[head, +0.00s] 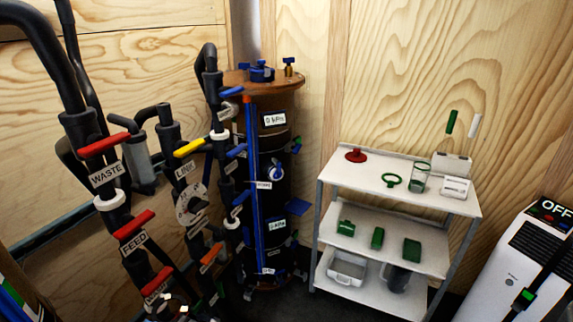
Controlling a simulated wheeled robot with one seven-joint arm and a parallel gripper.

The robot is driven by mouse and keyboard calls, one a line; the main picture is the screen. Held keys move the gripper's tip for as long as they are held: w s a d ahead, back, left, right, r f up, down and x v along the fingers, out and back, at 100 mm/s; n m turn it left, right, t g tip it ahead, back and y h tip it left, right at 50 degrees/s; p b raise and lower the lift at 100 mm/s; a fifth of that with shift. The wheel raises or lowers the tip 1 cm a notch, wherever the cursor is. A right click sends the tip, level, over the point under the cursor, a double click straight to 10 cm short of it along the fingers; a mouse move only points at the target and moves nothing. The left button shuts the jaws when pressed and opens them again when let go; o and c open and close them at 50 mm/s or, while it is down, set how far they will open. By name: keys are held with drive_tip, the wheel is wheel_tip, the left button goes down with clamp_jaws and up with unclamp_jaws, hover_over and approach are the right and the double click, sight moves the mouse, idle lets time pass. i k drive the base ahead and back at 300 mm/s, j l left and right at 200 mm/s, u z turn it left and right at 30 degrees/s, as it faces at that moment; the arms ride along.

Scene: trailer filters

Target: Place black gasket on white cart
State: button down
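The white cart (335,178) stands right of centre against the plywood wall, with three shelves on grey legs. Its top shelf holds a red round piece (356,155), a dark green ring (391,181), a clear glass (420,178) and white boxes (455,187). I cannot make out a black gasket anywhere in this view. The tall dark tank (273,150) with a brown top plate stands left of the cart. My gripper is not seen in this view.
Black pipes with red, yellow and blue handles (105,145) fill the left. Green items (377,238) sit on the middle shelf; a white bin (346,268) and a dark jug (397,278) are below. A white machine marked OFF (510,275) stands at right.

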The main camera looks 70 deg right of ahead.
sight(353, 171)
drive_tip(key=i+j+z, duration=0.15)
drive_tip(key=z, duration=0.25)
drive_tip(key=i+j+z, duration=0.1)
drive_tip(key=z, duration=0.3)
drive_tip(key=j, duration=0.1)
